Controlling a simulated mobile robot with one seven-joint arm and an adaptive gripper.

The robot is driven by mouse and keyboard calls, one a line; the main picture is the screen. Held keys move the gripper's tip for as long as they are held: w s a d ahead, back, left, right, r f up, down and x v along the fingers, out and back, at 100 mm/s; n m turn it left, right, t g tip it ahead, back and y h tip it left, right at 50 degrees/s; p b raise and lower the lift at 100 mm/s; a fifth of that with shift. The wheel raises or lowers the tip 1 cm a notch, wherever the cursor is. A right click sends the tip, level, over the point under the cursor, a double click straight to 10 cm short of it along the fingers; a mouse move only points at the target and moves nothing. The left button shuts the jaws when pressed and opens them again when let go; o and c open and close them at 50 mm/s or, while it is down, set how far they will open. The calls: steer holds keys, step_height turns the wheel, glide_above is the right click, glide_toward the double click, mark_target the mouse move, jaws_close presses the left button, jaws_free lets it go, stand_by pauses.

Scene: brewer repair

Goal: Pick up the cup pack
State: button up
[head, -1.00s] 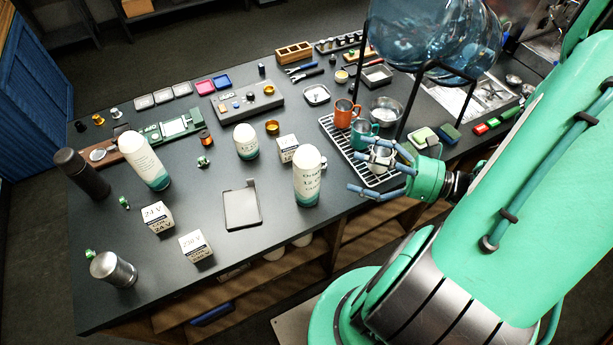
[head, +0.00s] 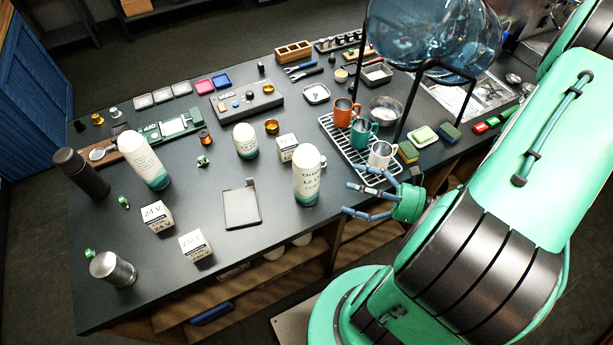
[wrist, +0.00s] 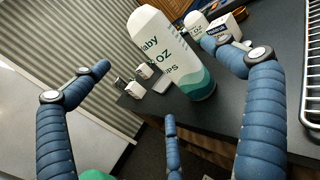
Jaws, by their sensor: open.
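Several white cup packs with green bases stand upright on the dark counter. The nearest cup pack (head: 307,178) is at the counter's front edge, a smaller one (head: 245,142) stands behind it to the left, and a larger one (head: 144,160) is farther left. My three-fingered gripper (head: 362,198) is open and empty at the front edge, right of the nearest pack and apart from it. In the wrist view a large cup pack (wrist: 172,55) with partly hidden "OZ" print appears tilted beyond my open fingers (wrist: 160,78).
A drip tray (head: 343,146) holds orange, teal and white mugs (head: 382,154) just behind my gripper. A white box (head: 287,147) stands behind the nearest pack. A flat dark plate (head: 241,208) lies to its left. A wire stand with a large blue bottle (head: 430,38) rises behind.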

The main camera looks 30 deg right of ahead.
mark_target(317, 178)
steer(key=shift+b+x, duration=0.35)
steer(key=shift+x, duration=3.9)
steer(key=shift+b+x, duration=0.4)
steer(key=shift+x, duration=2.2)
steer(key=c, duration=1.5)
steer(key=shift+w+r, duration=0.1)
steer(key=shift+r, duration=0.1)
